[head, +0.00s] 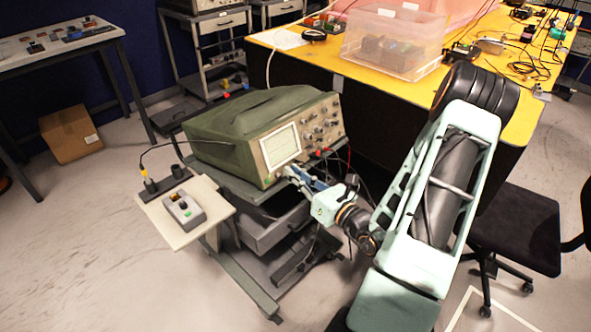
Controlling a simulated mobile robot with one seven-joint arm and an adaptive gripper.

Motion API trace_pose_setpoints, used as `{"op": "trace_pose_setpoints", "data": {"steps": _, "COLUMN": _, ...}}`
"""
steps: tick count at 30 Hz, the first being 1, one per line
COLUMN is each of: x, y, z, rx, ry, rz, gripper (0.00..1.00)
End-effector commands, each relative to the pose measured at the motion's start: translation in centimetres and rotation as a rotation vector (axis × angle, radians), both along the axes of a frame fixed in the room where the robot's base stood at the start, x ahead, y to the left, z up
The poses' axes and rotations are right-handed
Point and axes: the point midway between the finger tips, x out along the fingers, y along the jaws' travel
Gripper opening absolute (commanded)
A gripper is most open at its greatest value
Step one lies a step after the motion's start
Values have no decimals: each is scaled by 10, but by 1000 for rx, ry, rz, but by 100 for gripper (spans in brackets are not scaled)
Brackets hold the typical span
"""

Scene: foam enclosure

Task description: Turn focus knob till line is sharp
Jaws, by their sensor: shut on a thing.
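A green oscilloscope (232,127) stands on a grey cart, its front panel facing right and toward me. Its screen (281,145) is a pale rectangle on the left of the panel; the trace line is too small to judge for sharpness. Several knobs sit on the right part of the panel. My gripper (291,172) is at the panel's lower edge, just below the screen, closed on a small part there that I take to be the focus knob. The fingers hide that knob.
A yellow table (398,88) with a clear bin (394,40) stands behind. A black chair (518,225) is at the right. Red and black cables hang near the panel.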

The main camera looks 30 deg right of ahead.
Motion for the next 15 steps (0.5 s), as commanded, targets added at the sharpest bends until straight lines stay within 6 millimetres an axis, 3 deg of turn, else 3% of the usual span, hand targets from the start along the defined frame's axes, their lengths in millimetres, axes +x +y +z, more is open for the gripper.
{"op": "trace_pose_setpoints", "data": {"steps": 15, "x": -1, "y": 3, "z": 2, "rx": 269, "ry": 101, "rz": -93, "gripper": 0}}
